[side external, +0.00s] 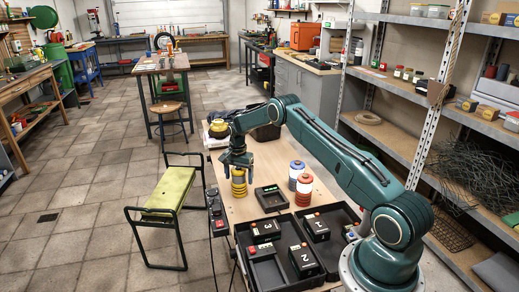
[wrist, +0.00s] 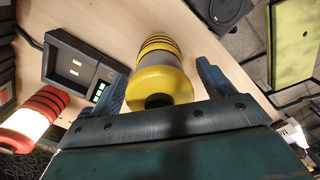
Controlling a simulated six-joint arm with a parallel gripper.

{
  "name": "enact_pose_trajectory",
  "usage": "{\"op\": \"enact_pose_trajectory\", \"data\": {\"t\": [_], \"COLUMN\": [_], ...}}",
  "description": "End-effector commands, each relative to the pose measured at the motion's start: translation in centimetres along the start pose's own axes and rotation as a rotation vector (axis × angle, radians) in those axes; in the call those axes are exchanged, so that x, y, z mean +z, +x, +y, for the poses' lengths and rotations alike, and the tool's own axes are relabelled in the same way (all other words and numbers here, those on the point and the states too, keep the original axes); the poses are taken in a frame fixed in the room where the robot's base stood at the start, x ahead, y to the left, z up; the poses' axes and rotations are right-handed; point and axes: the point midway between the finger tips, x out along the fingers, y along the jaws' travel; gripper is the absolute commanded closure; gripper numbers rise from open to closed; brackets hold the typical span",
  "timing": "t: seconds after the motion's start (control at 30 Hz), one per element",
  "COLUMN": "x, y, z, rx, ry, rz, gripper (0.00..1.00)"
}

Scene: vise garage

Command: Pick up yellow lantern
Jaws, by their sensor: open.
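The yellow lantern (side external: 239,188) stands upright on the wooden table, near its left edge. It has a yellow body with dark bands. In the wrist view the lantern (wrist: 160,72) lies between my two blue fingers, with its yellow top toward the palm. My gripper (side external: 237,165) points down over the lantern from above; it also shows in the wrist view (wrist: 163,80). The fingers are spread, with a visible gap on the right side of the lantern. The left finger is close to it, and I cannot tell whether it touches.
A black box with a green display (side external: 270,198) stands right of the lantern. A red-banded lantern (side external: 304,191) and a blue-banded one (side external: 296,174) stand farther right. Black trays (side external: 262,233) with numbered blocks fill the near end. A green-topped bench (side external: 170,190) stands left of the table.

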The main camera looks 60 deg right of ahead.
Motion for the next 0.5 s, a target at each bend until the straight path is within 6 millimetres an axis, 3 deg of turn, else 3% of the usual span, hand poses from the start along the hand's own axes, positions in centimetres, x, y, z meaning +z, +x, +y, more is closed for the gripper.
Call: {"op": "enact_pose_trajectory", "data": {"t": [0.23,0.5], "x": [0.00,0.01], "y": [-0.01,-0.02], "z": [0.01,0.02], "rx": [0.000,0.000], "ry": [0.000,0.000], "rz": [0.000,0.000], "gripper": [0.21,0.74]}}
